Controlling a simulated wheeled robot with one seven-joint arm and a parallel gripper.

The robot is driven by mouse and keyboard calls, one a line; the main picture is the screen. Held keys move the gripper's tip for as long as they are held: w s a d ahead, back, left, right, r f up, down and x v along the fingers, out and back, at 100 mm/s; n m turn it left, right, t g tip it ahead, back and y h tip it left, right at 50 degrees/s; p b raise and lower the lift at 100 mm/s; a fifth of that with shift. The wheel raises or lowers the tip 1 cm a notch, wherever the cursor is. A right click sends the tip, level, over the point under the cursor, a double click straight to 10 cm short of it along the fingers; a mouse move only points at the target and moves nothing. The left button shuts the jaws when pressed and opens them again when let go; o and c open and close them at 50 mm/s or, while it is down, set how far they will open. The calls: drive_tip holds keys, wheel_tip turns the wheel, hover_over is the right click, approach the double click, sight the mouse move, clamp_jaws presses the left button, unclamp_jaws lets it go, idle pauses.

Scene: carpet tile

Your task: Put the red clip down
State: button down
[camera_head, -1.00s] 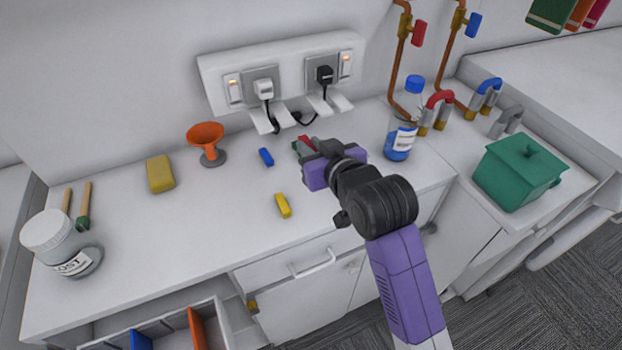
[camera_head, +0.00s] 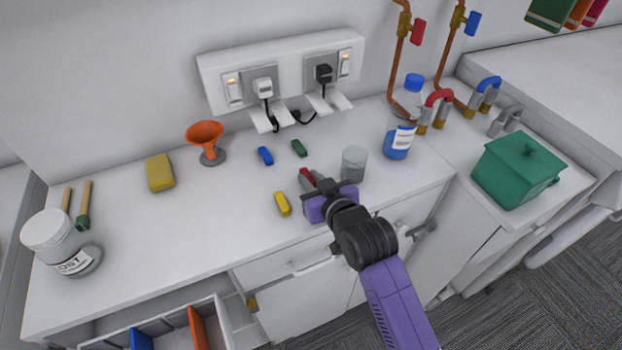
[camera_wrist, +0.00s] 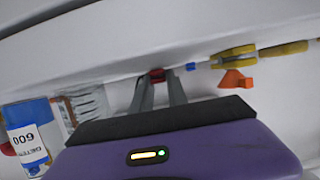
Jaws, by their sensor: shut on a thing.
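The red clip (camera_head: 307,175) is between the fingertips of my gripper (camera_head: 312,180), which is shut on it. It also shows as a small red piece at the fingertips in the wrist view (camera_wrist: 157,75). My gripper is over the counter (camera_head: 240,220), right of the yellow clip (camera_head: 282,203) and in front of the green clip (camera_head: 299,148). A blue clip (camera_head: 265,155) lies further back left. I cannot tell whether the red clip touches the counter.
A clear glass (camera_head: 354,164) stands close to the right of my gripper. An open drawer (camera_head: 225,318) is at the front left.

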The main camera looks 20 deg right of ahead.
drive_tip(key=shift+f, duration=0.15)
drive_tip(key=c, duration=1.3)
unclamp_jaws()
drive_tip(key=shift+r, duration=0.2)
drive_tip(key=shift+s, duration=0.3)
drive_tip(key=b+v, duration=0.1)
drive_tip(key=v, duration=1)
drive_tip(key=shift+s+r, duration=0.15)
drive_tip(key=shift+s, duration=0.05)
